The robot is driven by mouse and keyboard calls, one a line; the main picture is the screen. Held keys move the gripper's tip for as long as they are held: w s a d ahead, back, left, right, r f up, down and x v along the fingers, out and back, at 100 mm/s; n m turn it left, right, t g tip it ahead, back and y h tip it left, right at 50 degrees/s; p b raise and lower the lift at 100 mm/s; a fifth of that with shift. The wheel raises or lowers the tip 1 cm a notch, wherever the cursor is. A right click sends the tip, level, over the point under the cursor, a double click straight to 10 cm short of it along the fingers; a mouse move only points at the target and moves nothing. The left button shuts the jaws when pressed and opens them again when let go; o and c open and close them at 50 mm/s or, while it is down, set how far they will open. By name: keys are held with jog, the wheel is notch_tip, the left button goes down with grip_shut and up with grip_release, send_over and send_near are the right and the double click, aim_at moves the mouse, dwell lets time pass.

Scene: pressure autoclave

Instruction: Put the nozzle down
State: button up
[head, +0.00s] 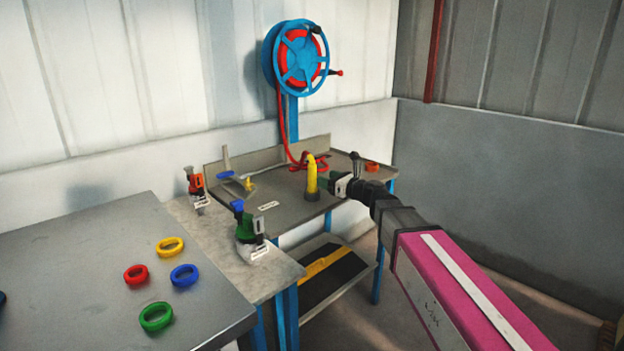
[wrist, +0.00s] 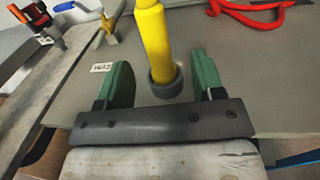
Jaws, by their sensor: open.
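The yellow nozzle (head: 312,177) stands upright on the grey bench top, its dark base ring (wrist: 165,76) down on or at the surface. A red hose (head: 299,163) lies behind it, and I cannot tell whether the two are joined. My gripper (wrist: 160,82) has green fingers standing apart on either side of the nozzle's lower end, with visible gaps, so it is open. In the head view my gripper (head: 324,183) is just right of the nozzle, and the nozzle hides part of it.
A blue hose reel (head: 300,60) hangs above the bench (head: 275,212). Green (head: 247,232) and orange (head: 195,183) bottle-like items stand on the side counter. Several coloured rings lie on the front-left table (head: 80,270). An orange ring (head: 371,167) lies at the bench's right end.

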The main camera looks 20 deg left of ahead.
aim_at(309, 173)
jog(key=x, duration=0.8)
jog(key=shift+s+a, duration=0.1)
jog(key=shift+a, duration=0.25)
grip_shut()
jog(key=shift+r, duration=0.1)
